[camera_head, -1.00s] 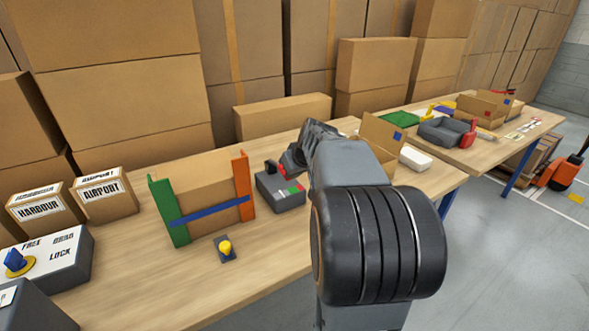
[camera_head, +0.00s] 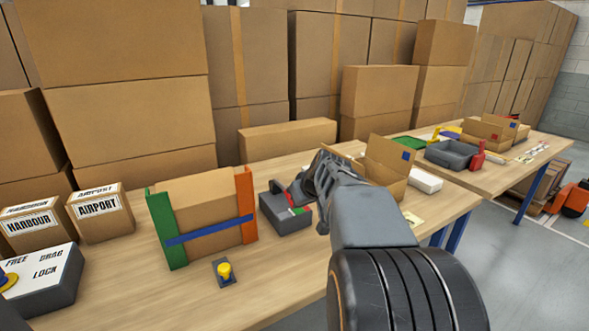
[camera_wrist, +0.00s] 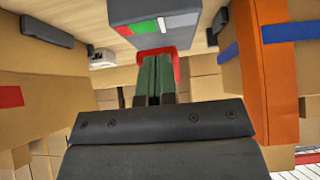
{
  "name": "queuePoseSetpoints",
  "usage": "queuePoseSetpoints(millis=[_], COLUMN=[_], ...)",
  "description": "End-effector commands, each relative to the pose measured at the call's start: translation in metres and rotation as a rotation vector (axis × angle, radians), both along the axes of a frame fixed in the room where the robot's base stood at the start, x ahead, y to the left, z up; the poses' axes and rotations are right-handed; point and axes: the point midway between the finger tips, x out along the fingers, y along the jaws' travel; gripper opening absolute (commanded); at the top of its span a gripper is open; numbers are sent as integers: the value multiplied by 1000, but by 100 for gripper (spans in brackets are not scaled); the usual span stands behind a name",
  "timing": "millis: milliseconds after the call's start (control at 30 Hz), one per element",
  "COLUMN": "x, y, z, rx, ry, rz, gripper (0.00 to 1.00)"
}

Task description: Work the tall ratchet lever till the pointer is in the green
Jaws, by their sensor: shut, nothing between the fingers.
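The grey ratchet box (camera_head: 285,214) stands on the near table, right of a carton in a clamp frame. Its face carries a small red, white and green gauge, which shows in the wrist view (camera_wrist: 147,26); I cannot make out the pointer for certain. A dark-topped lever (camera_head: 276,187) rises at the box's back left. In the wrist view a red part (camera_wrist: 180,72) shows just beyond my fingers, partly hidden by them. My gripper (camera_head: 292,196) is shut and empty beside the box, at its right in the head view. I cannot tell whether it touches the lever.
A carton between green and orange posts (camera_head: 246,205) with a blue strap stands close left. A yellow knob (camera_head: 225,271) sits in front. An open carton (camera_head: 388,165) is right of my arm. Boxes are stacked behind. The front tabletop is mostly clear.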

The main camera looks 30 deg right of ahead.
Motion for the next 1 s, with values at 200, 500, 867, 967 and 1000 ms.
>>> queuePoseSetpoints(millis=[200, 500, 867, 967, 1000], x=[-1, -19, -62, -69, -72], y=[0, 3, 7, 7, 7], z=[4, 47, 94, 101, 104], rx=[0, -1, -2, -1, -1], ry=[1, -3, -3, -1, -1], rz=[0, 2, 7, 6, 6], gripper=[0, 0, 0, 0, 0])
